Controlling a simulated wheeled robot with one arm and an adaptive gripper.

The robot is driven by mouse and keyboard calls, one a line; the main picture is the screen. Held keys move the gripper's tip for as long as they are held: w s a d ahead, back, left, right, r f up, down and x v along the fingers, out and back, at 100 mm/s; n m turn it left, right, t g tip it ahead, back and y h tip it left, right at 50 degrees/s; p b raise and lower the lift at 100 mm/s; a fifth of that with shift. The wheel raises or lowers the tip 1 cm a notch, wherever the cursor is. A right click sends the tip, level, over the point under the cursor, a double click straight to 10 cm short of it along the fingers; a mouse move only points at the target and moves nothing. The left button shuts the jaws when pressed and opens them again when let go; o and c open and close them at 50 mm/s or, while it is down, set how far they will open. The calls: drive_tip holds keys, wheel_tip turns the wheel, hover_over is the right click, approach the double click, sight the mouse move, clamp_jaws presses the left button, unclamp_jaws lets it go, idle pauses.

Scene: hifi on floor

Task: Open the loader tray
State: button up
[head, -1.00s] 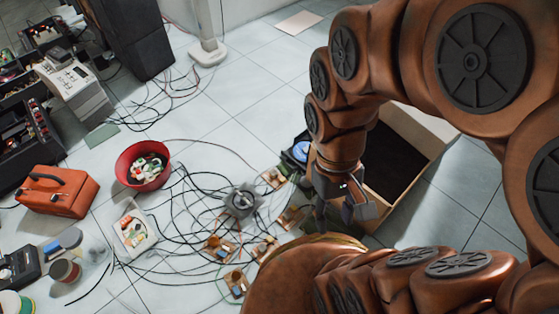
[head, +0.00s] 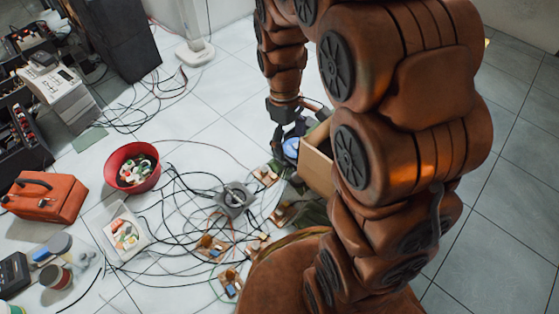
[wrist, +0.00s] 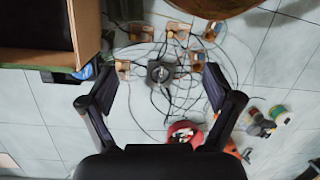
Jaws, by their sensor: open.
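My gripper (head: 287,132) hangs from the arm near the middle of the head view, beside the cardboard box. In the wrist view its two fingers (wrist: 160,72) are spread wide with nothing between them; floor, cables and small boards show beyond. I cannot make out a loader tray in either view. Black units with red and white parts (head: 22,135) stand at the left edge of the head view, and I cannot tell whether one has a tray.
A cardboard box (head: 318,166) stands partly behind my arm; its wall shows in the wrist view (wrist: 88,30). Cables and small boards surround a grey motor-like part (head: 235,198). A red bowl (head: 133,168), white tray (head: 126,230) and orange case (head: 45,196) lie left. Right floor is clear.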

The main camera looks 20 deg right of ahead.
drive_tip(key=w+d+f+n, duration=0.3)
drive_tip(key=w+f+n, duration=0.1)
drive_tip(key=w+f, duration=0.5)
drive_tip(key=n+t+b, duration=0.2)
drive_tip(key=n+b, duration=0.2)
drive_tip(key=n, duration=0.8)
hover_over(279, 162)
wheel_tip(279, 162, down, 33)
drive_tip(key=shift+d+r, duration=0.1)
drive_tip(key=shift+r, duration=0.05)
wheel_tip(279, 162, down, 7)
drive_tip(key=b, duration=0.2)
drive_tip(key=shift+b, duration=0.35)
drive_tip(key=shift+s, duration=0.1)
drive_tip(key=c, duration=1.6)
clamp_jaws()
